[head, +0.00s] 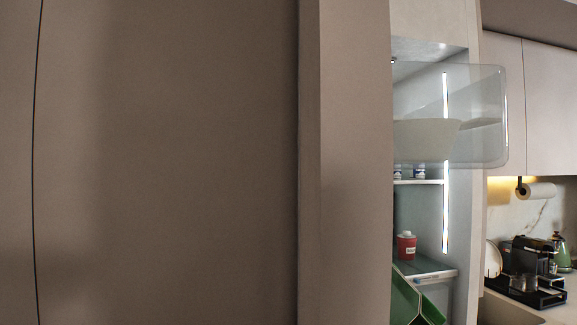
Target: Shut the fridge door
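The fridge door (355,160) stands open and shows as a tall brown panel in the middle of the head view. It hides the left part of the fridge interior (455,225), which is lit by a vertical light strip. A clear, rounded bin (485,145) juts out to the right from behind the panel's right edge. It seems to be on the door's inner side, but its mounting is hidden. Neither of my grippers is in view, so I cannot see where they are relative to the door.
Flat brown cabinet fronts (170,160) fill the left. Inside the fridge are a red jar (406,246) on a shelf and a green container (405,300) lower down. To the right, a counter holds a black coffee machine (530,260) and a green kettle (562,248).

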